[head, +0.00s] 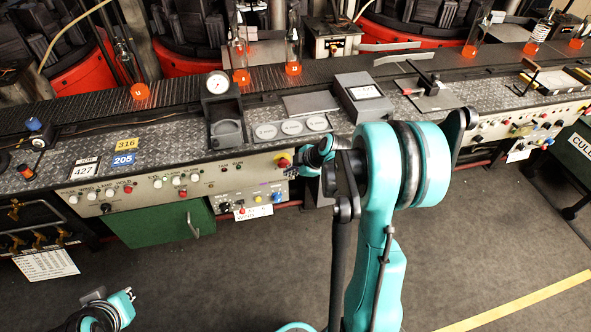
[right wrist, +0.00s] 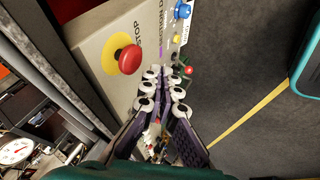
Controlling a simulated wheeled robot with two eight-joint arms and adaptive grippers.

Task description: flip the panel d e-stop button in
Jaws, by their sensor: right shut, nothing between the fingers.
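A red e-stop button (right wrist: 128,59) on a yellow round plate stands out from a beige panel face in the right wrist view, with "STOP" lettering beside it. In the head view the e-stop button (head: 283,161) is at the right end of the middle panel. In the head view my right gripper (head: 303,158) is just right of the button, partly hidden by my arm. Part of my left arm shows at bottom left; its fingers are not clear.
A blue knob (right wrist: 183,10) and a small red button (right wrist: 188,71) sit further along the panel. A pressure gauge (head: 218,83) stands on the bench above. A green cabinet door (head: 165,223) is below the panel. The grey floor (head: 250,270) in front is open.

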